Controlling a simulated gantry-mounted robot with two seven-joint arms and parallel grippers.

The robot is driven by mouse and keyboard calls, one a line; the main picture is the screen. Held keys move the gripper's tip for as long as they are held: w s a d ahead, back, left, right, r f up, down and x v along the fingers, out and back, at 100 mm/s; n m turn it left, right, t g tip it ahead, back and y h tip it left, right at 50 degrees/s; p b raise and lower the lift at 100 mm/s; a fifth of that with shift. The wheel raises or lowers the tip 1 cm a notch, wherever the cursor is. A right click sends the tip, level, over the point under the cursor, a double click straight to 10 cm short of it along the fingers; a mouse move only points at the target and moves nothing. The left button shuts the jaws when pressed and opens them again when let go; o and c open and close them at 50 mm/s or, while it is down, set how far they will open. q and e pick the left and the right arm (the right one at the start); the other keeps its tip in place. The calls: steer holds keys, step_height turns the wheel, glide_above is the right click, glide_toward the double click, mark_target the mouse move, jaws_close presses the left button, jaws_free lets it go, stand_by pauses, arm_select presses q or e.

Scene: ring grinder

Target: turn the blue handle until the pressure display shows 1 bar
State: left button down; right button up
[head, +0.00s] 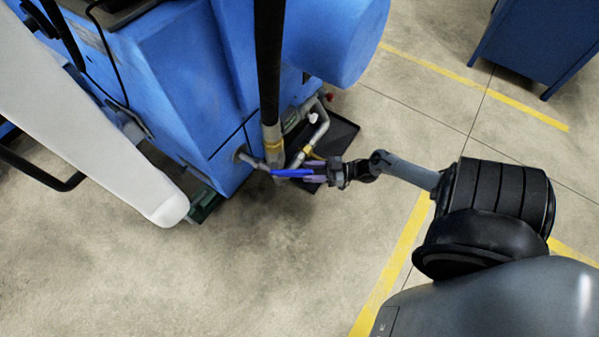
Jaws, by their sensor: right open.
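The blue handle (290,172) is a short bright-blue bar on the grey piping low at the machine's side, near the middle of the head view. My right gripper (306,173) reaches in from the right, with its fingertips at the right end of the handle. It is open. The fingers overlap the handle in this view; I cannot tell whether they touch it. I do not see the pressure display. My left gripper is not in view.
The blue machine (185,90) fills the upper left. Grey pipes (313,135) and a thick black hose (268,60) stand close to the handle. A dark tray (343,132) lies on the floor behind. A blue cabinet (540,40) stands upper right. The floor below is clear.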

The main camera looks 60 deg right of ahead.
mark_target(300, 171)
steer(key=shift+b+x, duration=0.4)
steer(key=shift+x, duration=1.6)
jaws_close()
